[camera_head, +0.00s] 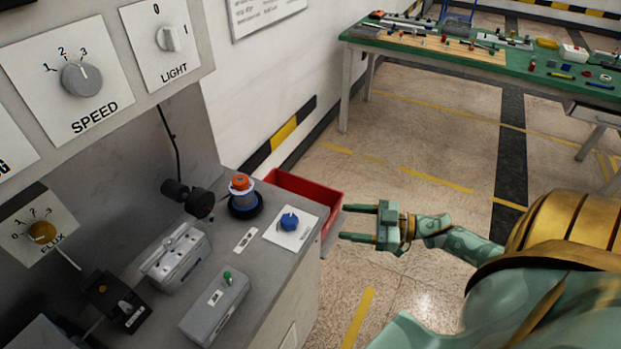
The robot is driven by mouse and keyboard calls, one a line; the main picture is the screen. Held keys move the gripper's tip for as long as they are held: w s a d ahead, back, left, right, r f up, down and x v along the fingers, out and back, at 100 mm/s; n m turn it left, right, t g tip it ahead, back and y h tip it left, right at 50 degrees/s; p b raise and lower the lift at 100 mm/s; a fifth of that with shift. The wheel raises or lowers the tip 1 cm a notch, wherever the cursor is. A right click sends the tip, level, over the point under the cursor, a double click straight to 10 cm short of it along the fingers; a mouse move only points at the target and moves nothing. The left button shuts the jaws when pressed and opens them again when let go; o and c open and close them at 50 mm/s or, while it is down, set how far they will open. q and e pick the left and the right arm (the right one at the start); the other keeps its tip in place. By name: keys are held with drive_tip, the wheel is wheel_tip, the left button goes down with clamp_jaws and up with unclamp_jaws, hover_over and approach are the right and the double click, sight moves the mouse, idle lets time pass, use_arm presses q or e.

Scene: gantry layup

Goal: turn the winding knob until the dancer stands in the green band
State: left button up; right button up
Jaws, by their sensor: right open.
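A blue knob (289,222) sits on a white plate (303,238) on the grey bench top; it may be the winding knob, but I cannot read its label. I cannot make out the dancer or a green band in this view. My right gripper (344,223) is open and empty, to the right of the blue knob and apart from it. Its two fingers point left toward the bench edge. My left gripper is not in view.
On the bench (262,308) stand an orange-topped round piece (241,195), a grey box with a green button (215,305) and another grey box (175,258). A red bin (318,192) is behind. SPEED (82,78), LIGHT (168,38) and FLUX (41,232) dials are left.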

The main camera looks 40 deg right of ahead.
sight(289, 221)
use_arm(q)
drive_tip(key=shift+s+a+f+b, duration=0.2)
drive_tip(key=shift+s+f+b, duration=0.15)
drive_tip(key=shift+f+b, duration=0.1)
use_arm(e)
drive_tip(key=shift+m+y, duration=0.3)
drive_tip(key=shift+y, duration=0.4)
drive_tip(key=x, duration=1.1)
drive_tip(key=s+a+x, duration=0.1)
drive_tip(key=x, duration=0.4)
drive_tip(key=shift+w+a+r, duration=0.1)
drive_tip(key=shift+a+r, duration=0.15)
drive_tip(key=shift+r, duration=0.05)
drive_tip(key=c, duration=1)
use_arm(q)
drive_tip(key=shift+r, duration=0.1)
